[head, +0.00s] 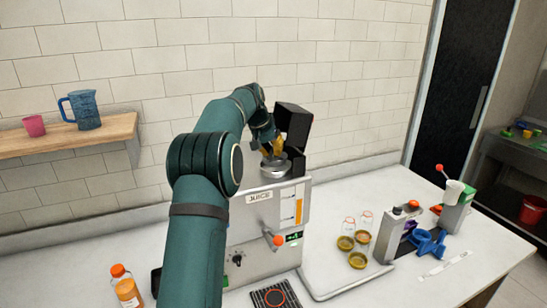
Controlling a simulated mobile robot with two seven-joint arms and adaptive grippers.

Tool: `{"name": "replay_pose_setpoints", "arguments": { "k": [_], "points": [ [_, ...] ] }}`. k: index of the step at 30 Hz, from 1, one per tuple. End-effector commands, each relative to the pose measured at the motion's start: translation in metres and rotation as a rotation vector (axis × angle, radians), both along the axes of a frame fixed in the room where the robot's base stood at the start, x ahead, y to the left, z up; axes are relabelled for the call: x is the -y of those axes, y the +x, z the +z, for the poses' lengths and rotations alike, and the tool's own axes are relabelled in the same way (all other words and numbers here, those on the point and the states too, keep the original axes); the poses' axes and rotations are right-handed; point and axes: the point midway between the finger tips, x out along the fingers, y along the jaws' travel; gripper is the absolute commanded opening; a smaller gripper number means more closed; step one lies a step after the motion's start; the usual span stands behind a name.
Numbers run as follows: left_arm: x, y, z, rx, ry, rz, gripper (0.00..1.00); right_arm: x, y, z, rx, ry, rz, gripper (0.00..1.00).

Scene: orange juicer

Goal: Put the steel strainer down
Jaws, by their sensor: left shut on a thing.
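The steel strainer (274,169) is a round metal piece at the top of the grey juicer (262,222), in front of a black upright part (292,124). My left arm reaches up from the bottom of the head view and bends over the juicer. My left gripper (272,152) points down at the strainer and is shut on it; the fingertips are small and partly hidden by the arm. I cannot tell whether the strainer touches the juicer top. My right gripper is out of view.
Several small amber cups (357,260) and clear glasses stand right of the juicer on a tray (325,291). A dispenser with blue parts (428,242) stands farther right. An orange-capped bottle (126,288) is at front left. A wall shelf (65,138) holds a blue jug and pink cup.

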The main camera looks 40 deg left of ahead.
Motion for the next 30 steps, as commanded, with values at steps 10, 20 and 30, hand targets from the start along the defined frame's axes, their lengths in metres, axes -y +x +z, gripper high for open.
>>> {"name": "replay_pose_setpoints", "arguments": {
  "k": [10,20,30],
  "points": [
    [0.002,0.003,-0.024,0.000,0.000,0.001,0.00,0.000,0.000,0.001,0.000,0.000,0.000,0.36],
    [0.002,0.003,-0.027,-0.001,0.000,0.001,0.27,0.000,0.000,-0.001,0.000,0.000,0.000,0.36],
    [0.002,0.003,-0.026,0.000,0.000,0.001,0.34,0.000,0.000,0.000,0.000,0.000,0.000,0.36]
  ]
}}
